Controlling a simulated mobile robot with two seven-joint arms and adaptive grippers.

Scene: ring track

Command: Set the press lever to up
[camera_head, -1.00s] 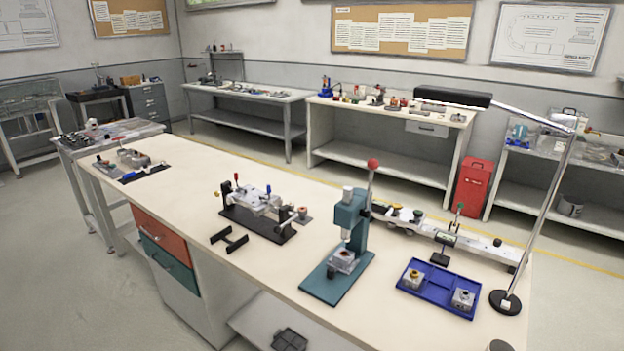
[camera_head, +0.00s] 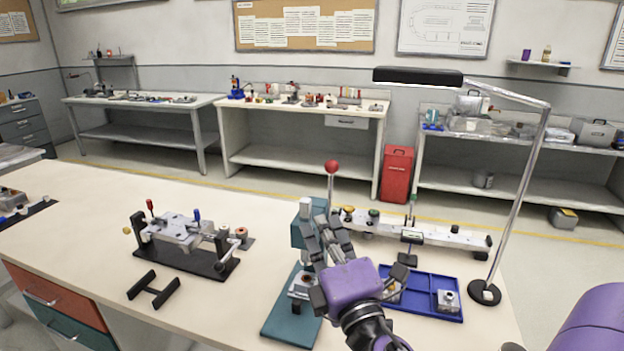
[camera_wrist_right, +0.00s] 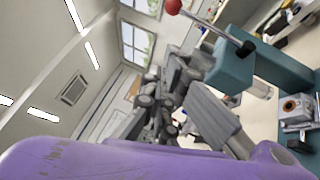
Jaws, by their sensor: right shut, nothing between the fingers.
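The teal press (camera_head: 308,208) stands on the workbench, and its base plate (camera_head: 290,322) reaches toward the front edge. Its lever (camera_head: 331,190) points upward and ends in a red ball (camera_head: 332,166). In the right wrist view the red ball (camera_wrist_right: 174,6) and the lever rod (camera_wrist_right: 218,30) show at the top, beside the teal press head (camera_wrist_right: 232,68). My right gripper (camera_head: 322,232) is shut and empty. It is in front of the press, below the ball, and hides part of the column. I cannot tell whether it touches the press. My left gripper is not in view.
A blue tray (camera_head: 420,296) with metal parts lies right of the press. A lamp stand (camera_head: 484,292) rises at the right. A long white rail fixture (camera_head: 440,234) lies behind. A clamp fixture (camera_head: 185,235) and a black bracket (camera_head: 153,290) are at the left.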

